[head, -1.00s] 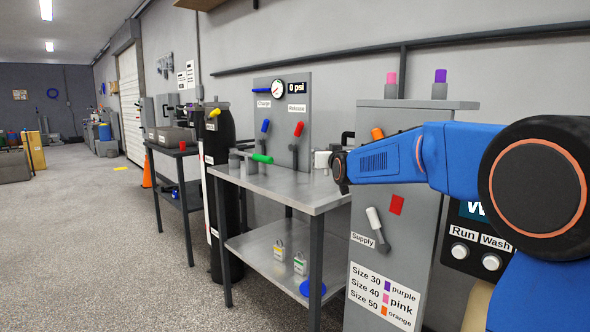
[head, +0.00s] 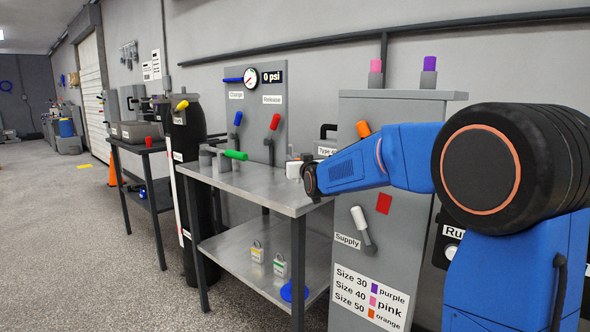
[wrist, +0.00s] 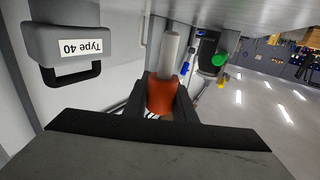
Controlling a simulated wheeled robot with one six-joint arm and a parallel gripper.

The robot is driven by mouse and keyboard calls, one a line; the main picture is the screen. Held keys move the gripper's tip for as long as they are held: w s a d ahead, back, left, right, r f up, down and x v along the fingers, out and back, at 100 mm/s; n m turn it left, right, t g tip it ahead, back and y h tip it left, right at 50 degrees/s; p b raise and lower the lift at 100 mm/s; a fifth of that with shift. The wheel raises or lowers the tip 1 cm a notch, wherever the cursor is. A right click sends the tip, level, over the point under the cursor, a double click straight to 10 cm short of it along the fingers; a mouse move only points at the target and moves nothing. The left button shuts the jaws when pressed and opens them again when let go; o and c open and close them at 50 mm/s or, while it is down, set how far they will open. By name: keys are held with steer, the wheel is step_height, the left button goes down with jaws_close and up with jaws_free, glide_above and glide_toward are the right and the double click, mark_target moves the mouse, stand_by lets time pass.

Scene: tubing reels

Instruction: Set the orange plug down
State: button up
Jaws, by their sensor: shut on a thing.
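The orange plug (wrist: 161,97) shows in the wrist view, an orange cap with a pale grey shaft (wrist: 169,52). My gripper (wrist: 166,100) is shut on the orange cap, one dark finger on each side. The shaft points away from me towards a grey surface; I cannot tell whether it touches. In the head view, the end of my arm is at the right end of the steel table (head: 250,188), and my own wrist hides the fingers and the plug.
A Type 40 case (wrist: 65,40) with a black handle is close to my gripper. Open floor (head: 90,220) is at the left.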

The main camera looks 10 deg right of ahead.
steer(key=shift+f, duration=1.55)
steer(key=shift+f, duration=0.1)
steer(key=o, duration=1)
steer(key=shift+s, duration=0.2)
steer(key=s, duration=1.1)
steer(key=shift+s+d, duration=0.3)
steer(key=shift+d, duration=0.1)
steer(key=s+d+f+g, duration=0.2)
steer(key=s+f+g, duration=0.2)
steer(key=s, duration=1.1)
steer(key=s+d+f+g, duration=0.1)
steer(key=s+f+g, duration=0.3)
steer(key=s+f, duration=0.6)
steer(key=s+d+f+g+h, duration=0.1)
steer(key=s+f+g, duration=0.4)
steer(key=s, duration=1.6)
steer(key=shift+d+f+m, duration=0.4)
steer(key=shift+d+f, duration=0.45)
steer(key=shift+f, duration=0.3)
